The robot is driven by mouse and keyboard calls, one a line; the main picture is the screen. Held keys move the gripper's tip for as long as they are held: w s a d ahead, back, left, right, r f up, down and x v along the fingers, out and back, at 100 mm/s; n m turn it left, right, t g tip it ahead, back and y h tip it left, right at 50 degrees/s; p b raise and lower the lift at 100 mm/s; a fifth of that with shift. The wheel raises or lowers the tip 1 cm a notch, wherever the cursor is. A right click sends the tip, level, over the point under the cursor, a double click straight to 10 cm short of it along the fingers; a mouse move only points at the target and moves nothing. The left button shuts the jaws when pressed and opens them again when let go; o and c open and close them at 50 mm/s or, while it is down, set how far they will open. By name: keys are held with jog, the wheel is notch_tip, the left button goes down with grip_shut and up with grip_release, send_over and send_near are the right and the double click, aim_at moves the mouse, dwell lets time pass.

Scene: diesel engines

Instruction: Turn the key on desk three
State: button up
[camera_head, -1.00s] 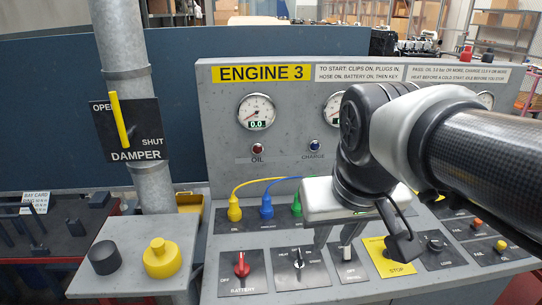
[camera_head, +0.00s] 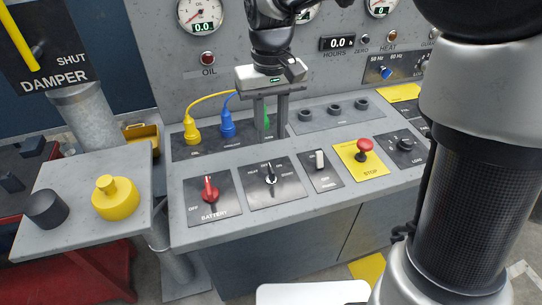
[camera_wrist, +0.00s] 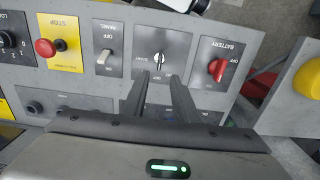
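The key switch (camera_head: 270,174) is a small silver key on a dark plate of the sloped grey desk (camera_head: 300,222), between the battery and panel switches. In the wrist view the key (camera_wrist: 159,60) lies just beyond the gap between my fingertips. My gripper (camera_head: 270,132) points down in the head view, behind and above the key plate, in front of the coloured plugs. Its two fingers are apart, with nothing between them. It also shows open in the wrist view (camera_wrist: 160,80). The fingers appear apart from the key.
Beside the key are the red battery switch (camera_head: 209,190), the white panel switch (camera_head: 320,160) and the red stop button (camera_head: 364,147). Yellow (camera_head: 191,130), blue (camera_head: 227,124) and green plugs stand behind. A yellow knob (camera_head: 115,198) sits on the left shelf.

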aim_at(271, 168)
notch_tip(271, 168, down, 12)
jog(key=shift+r+b, duration=0.15)
jog(key=shift+b, duration=0.65)
jog(key=shift+c, duration=0.6)
grip_shut()
